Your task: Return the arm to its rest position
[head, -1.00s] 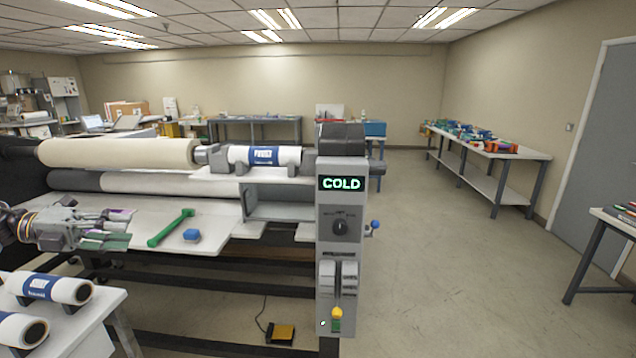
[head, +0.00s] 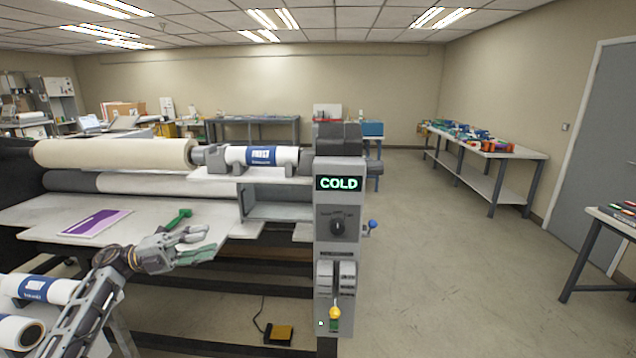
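My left arm comes in from the lower left. Its gripper (head: 196,246) is over the front edge of the laminator's table (head: 40,212). Its fingers look spread, with nothing clearly held between them; the lower finger area looks greenish. A purple and white card (head: 97,223) lies flat on the table, left of the gripper. My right gripper is not in view.
The laminator's control column (head: 338,250) shows COLD, right of the gripper. White rolls with blue labels (head: 38,288) lie on a stand at lower left, close to my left forearm. A yellow pedal (head: 279,333) is on the floor. The floor at right is open.

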